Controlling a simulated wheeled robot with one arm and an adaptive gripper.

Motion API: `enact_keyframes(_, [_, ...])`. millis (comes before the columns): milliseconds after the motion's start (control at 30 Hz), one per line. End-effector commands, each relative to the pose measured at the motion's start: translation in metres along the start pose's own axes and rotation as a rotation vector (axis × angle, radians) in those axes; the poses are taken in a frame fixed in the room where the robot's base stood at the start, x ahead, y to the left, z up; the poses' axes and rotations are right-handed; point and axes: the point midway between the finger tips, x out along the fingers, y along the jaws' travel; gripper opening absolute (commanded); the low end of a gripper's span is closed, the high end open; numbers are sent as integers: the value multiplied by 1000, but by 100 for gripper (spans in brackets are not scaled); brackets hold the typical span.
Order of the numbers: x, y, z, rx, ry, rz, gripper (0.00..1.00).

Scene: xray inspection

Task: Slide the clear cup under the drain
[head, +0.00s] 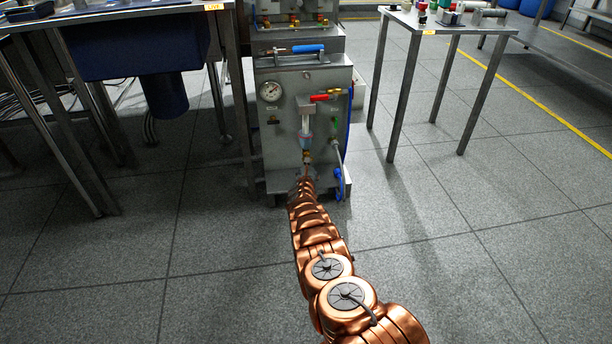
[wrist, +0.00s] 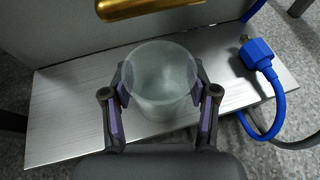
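The clear cup (wrist: 162,90) stands upright on a brushed metal ledge (wrist: 70,115) in the wrist view. My gripper (wrist: 161,85) has one finger on each side of it, and the bent fingertips appear to touch its walls. A brass pipe end (wrist: 150,8), likely the drain, crosses the top of the wrist view, beyond the cup in the picture. In the head view a brass fitting (head: 307,157) sits low on the front of the grey machine (head: 275,140), just above my gripper (head: 304,178). I cannot make out the cup there.
A blue plug with a cable (wrist: 258,58) lies on the ledge to the cup's right. The machine carries a gauge (head: 270,91) and a red-handled valve (head: 320,98). Tables stand on both sides, with a blue basin (head: 130,45) at left. The floor in front is open.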

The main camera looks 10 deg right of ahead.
Motion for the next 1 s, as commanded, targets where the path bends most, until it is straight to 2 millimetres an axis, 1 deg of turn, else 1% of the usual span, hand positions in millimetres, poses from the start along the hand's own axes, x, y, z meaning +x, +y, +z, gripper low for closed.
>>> enact_keyframes(33, [0,0,0,0,0,0,49])
enact_keyframes(133, [0,0,0,0,0,0,39])
enact_keyframes(167, [0,0,0,0,0,0,61])
enact_keyframes(400, [0,0,0,0,0,0,86])
enact_keyframes(433, [0,0,0,0,0,0,88])
enact_keyframes(733, [0,0,0,0,0,0,88])
enact_keyframes(1000, [-8,1,1,-2,1,0,88])
